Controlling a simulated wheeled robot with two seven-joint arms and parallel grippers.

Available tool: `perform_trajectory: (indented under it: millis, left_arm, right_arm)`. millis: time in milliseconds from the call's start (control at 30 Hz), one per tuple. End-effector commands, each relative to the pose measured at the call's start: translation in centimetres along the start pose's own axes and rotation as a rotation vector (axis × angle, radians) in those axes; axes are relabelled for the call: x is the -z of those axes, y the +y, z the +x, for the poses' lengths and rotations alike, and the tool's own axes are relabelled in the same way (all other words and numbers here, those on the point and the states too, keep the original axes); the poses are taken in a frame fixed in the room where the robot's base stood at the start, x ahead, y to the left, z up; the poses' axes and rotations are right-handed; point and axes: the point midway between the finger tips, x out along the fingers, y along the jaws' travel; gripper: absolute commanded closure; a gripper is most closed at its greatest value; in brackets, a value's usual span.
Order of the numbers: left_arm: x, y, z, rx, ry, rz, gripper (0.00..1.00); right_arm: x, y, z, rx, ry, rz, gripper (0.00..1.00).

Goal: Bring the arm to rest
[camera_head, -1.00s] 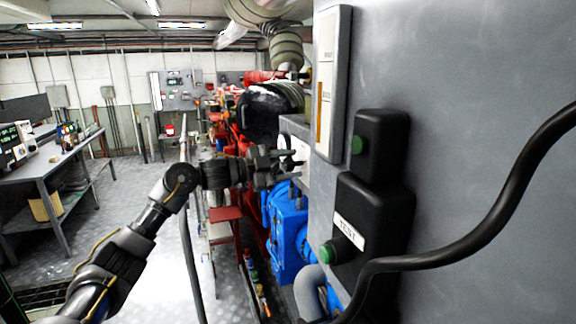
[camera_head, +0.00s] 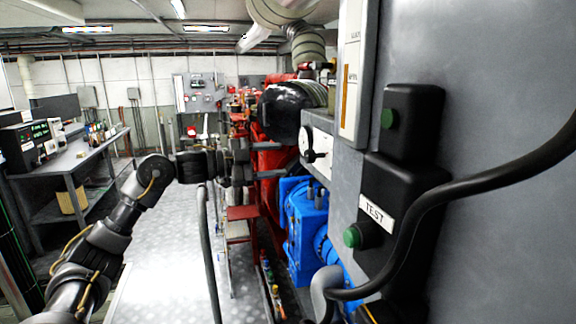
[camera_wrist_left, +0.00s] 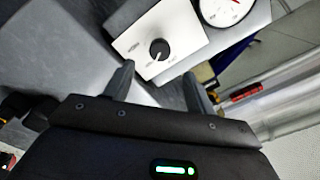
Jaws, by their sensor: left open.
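My left arm (camera_head: 110,235) comes in from the lower left in the head view. Its gripper (camera_head: 248,162) is raised in front of the red machinery, left of the grey cabinet, and apart from it. In the left wrist view the two fingers of this gripper (camera_wrist_left: 160,85) are open with nothing between them. Beyond them is a white switch plate with a black knob (camera_wrist_left: 159,49), and a round gauge (camera_wrist_left: 222,10) beside it. The knob also shows on the cabinet side in the head view (camera_head: 310,155). My right gripper is not in view.
The grey cabinet (camera_head: 500,90) fills the right, with a black TEST box (camera_head: 400,195) and a thick black cable (camera_head: 480,185). A blue pump (camera_head: 305,215) is below. A workbench (camera_head: 70,158) stands at left. A grey pole (camera_head: 208,250) is near my arm. Floor between is clear.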

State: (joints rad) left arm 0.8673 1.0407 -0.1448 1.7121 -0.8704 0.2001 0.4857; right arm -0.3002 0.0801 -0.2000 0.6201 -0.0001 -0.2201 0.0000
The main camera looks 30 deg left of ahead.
Motion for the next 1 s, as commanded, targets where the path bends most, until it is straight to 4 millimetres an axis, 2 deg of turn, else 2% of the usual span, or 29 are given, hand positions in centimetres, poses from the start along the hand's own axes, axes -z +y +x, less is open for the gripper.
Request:
perform_trajectory:
  millis: [167,633,733,767,867,967,1000]
  left_arm:
    - [0.1,0.0,-0.8,0.000,0.000,0.002,0.44]
    - [0.1,0.0,-0.8,0.000,0.001,0.001,0.44]
    - [-0.8,0.3,-0.4,0.005,-0.003,-0.018,0.44]
    - [-1.5,0.6,-0.1,0.009,-0.006,-0.032,0.44]
    - [-5.4,2.3,1.3,0.034,-0.029,-0.107,0.44]
    - [-11.4,5.8,3.0,0.072,-0.079,-0.218,0.44]
    - [-14.1,7.5,3.5,0.088,-0.106,-0.266,0.44]
  right_arm:
    - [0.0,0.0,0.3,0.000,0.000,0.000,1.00]
    - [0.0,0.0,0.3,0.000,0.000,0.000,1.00]
    - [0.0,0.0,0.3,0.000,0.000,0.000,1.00]
    - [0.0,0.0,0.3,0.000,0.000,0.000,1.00]
    - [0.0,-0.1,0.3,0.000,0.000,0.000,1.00]
    - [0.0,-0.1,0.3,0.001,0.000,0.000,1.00]
    - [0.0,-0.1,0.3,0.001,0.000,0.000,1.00]
